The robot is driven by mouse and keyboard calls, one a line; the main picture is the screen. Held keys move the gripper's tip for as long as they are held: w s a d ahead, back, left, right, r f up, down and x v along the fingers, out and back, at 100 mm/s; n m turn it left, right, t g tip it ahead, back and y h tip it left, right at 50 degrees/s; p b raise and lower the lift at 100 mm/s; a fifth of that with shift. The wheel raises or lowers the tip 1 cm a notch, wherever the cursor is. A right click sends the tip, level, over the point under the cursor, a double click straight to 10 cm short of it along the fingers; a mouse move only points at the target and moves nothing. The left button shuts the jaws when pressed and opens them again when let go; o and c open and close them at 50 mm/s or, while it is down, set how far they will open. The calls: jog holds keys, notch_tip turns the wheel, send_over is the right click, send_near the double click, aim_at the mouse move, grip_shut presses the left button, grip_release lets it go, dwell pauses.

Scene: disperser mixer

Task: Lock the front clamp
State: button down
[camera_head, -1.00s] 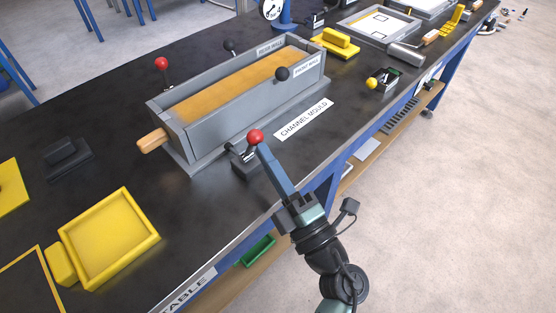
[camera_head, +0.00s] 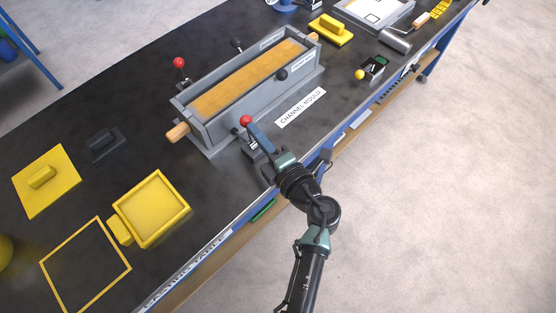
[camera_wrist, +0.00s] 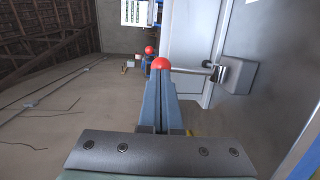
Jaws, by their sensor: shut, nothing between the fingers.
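The front clamp (camera_head: 253,146) is mounted at the near side of the grey channel mould (camera_head: 210,143). Its red ball knob (camera_head: 246,120) stands above the clamp body, close to the mould's front wall. In the wrist view the red knob (camera_wrist: 161,64) is at the end of a metal lever (camera_wrist: 190,70) that runs right to a grey bracket (camera_wrist: 237,75). My gripper (camera_head: 255,128) is at the knob on its outer side, with its blue fingers (camera_wrist: 160,82) together and nothing between them. The fingertips seem to touch the knob; exact contact is hard to tell.
Another red-knobbed clamp (camera_head: 179,62) stands behind the mould. Black knobs (camera_head: 282,75) are on the walls. A yellow-knobbed device (camera_head: 373,68) is to the right, and a yellow tray (camera_head: 150,208) to the left. The "CHANNEL MOULD" label (camera_head: 300,107) lies flat in front.

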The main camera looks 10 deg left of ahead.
jog(key=shift+w+a+r+p, duration=0.25)
jog(key=shift+a+p, duration=0.15)
jog(key=shift+p, duration=0.3)
jog(key=shift+s+r, duration=0.1)
